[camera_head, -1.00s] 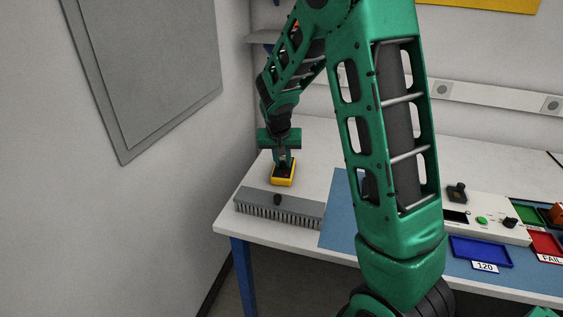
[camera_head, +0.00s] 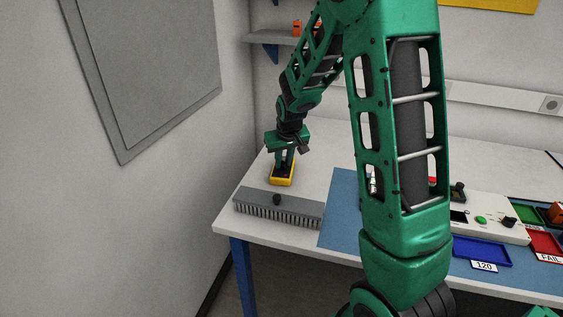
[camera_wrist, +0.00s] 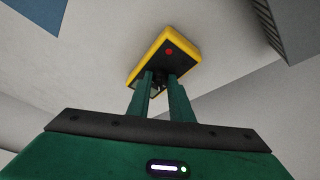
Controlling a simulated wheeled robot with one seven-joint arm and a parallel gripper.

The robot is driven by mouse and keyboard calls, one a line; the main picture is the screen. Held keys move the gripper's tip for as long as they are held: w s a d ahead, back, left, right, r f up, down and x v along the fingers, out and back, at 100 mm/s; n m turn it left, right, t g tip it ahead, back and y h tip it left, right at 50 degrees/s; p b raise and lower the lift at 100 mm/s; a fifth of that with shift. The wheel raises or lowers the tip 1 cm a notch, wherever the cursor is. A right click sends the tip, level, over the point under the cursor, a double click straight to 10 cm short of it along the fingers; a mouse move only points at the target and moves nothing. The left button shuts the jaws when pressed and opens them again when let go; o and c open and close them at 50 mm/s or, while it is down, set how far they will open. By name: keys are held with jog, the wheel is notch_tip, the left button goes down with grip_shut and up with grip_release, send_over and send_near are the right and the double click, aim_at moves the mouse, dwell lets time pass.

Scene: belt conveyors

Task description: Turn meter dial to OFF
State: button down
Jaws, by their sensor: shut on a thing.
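The meter is a yellow box with a dark face (camera_head: 282,181) lying on the left part of the white table, behind the grey brush-like strip. In the wrist view the meter (camera_wrist: 165,55) shows a red dot on its dark face. My gripper (camera_head: 283,166) is above the meter, tilted. In the wrist view my gripper (camera_wrist: 159,80) has its fingers close together over the face, shut on the dial, which is mostly hidden between the fingertips. The dial's marks and its setting cannot be read.
The grey strip with bristles (camera_head: 280,208) lies at the table's front left edge. A blue mat (camera_head: 341,215) is to the right. A white control box (camera_head: 488,218), a blue tray labelled 120 (camera_head: 482,250) and a red FAIL tray (camera_head: 545,243) stand farther right. A wall is close on the left.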

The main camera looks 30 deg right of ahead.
jog(key=shift+n, duration=0.6)
jog(key=shift+y, duration=0.3)
jog(key=c, duration=1.6)
grip_release()
jog(key=v, duration=1)
jog(key=shift+s+r, duration=0.2)
jog(key=shift+r, duration=0.15)
